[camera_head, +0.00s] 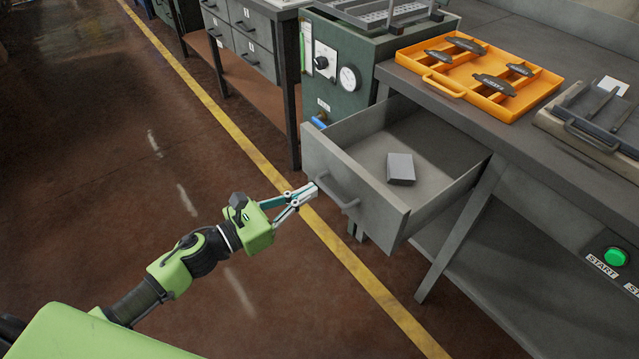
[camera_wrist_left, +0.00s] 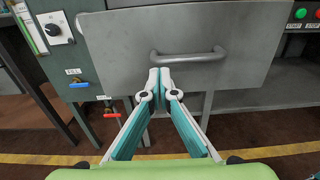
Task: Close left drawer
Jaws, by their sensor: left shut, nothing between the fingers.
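The grey drawer (camera_head: 358,190) under the workbench stands open, pulled well out, with a small grey box (camera_head: 400,168) lying inside. Its front panel (camera_wrist_left: 115,40) fills the top of the left wrist view, with a bar handle (camera_wrist_left: 188,55) across it. My left gripper (camera_head: 312,190) is shut and empty, its fingertips close to the handle's left end in the head view. In the left wrist view the closed fingertips (camera_wrist_left: 159,76) are just below the left end of the handle. I cannot tell whether they touch the panel. My right gripper is not in view.
An orange tray (camera_head: 447,90) with several dark brake shoes sits on the workbench (camera_head: 480,120). A green machine (camera_head: 375,50) with a gauge stands left of the drawer. A green START button (camera_head: 615,257) is at right. The floor in front is clear.

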